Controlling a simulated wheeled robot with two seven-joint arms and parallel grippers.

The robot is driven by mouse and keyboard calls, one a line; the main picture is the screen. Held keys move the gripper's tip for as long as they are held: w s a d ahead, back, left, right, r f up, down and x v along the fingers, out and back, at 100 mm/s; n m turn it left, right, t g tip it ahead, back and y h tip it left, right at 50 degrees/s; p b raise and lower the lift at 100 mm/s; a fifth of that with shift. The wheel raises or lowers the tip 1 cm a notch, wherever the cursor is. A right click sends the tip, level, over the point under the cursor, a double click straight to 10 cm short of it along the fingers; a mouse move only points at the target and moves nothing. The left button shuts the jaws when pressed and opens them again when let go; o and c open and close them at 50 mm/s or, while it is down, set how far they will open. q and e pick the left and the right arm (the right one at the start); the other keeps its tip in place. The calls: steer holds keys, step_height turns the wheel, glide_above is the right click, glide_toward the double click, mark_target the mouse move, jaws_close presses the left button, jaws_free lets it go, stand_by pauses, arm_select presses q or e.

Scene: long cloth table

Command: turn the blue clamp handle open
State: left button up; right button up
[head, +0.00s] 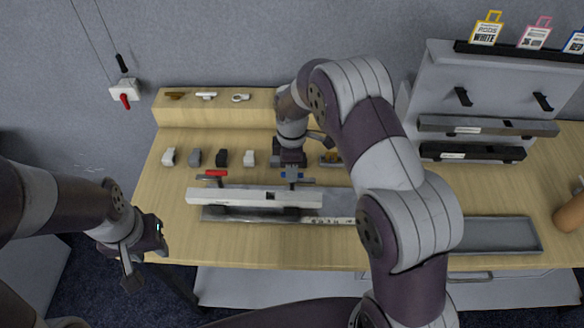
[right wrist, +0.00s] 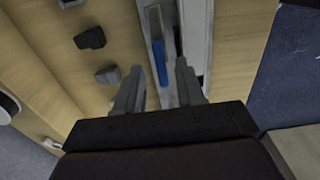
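The blue clamp handle (head: 292,174) sits at the right part of a pale bar fixture (head: 235,196) on the table. In the right wrist view the blue handle (right wrist: 160,62) lies beyond the fingertips, lined up with the gap between them. My right gripper (head: 290,160) is just behind and above the handle in the head view, its fingers mostly hidden there. A red clamp handle (head: 215,173) is at the left of the same bar. My left gripper (head: 146,252) is off the table's front-left edge, fingers apart and empty.
Several small blocks (head: 195,157) stand in a row behind the bar, near the right gripper. A raised shelf (head: 220,106) runs along the wall. A grey rack (head: 480,90) stands at the back right, with a shallow tray (head: 503,233) in front. My right arm hides the table's middle right.

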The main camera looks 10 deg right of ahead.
step_height(320, 180, up, 7)
steer(key=shift+f+b, duration=0.2)
steer(key=shift+b, duration=0.65)
step_height(320, 180, up, 5)
steer(key=shift+r+p, duration=0.1)
steer(key=shift+p, duration=1.1)
